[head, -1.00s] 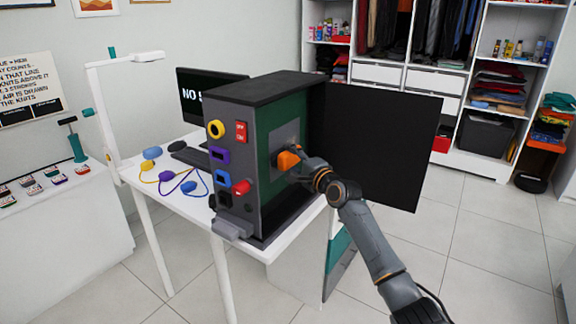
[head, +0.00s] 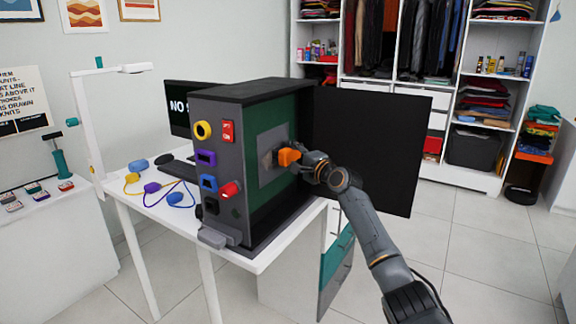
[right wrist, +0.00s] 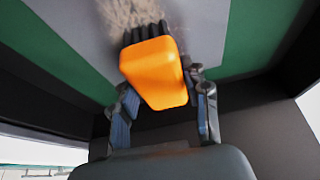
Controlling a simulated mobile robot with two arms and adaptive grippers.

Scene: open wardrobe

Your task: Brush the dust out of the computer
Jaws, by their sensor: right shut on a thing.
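The computer (head: 226,212) is a large dark case standing on the white table, its side panel (head: 366,150) swung open to the right. Inside it a grey area on a green board carries a brownish-grey dust patch (head: 268,158), which also shows in the right wrist view (right wrist: 130,12). My right gripper (head: 302,158) is inside the open side, shut on an orange brush (head: 288,157). In the right wrist view the brush (right wrist: 154,72) has dark bristles at or very near the lower edge of the dust. My left gripper is out of view.
The white table (head: 262,262) also holds a monitor (head: 180,108), a keyboard and coloured plugs (head: 174,199) with cables. Coloured sockets and a red switch (head: 228,132) are on the case's front.

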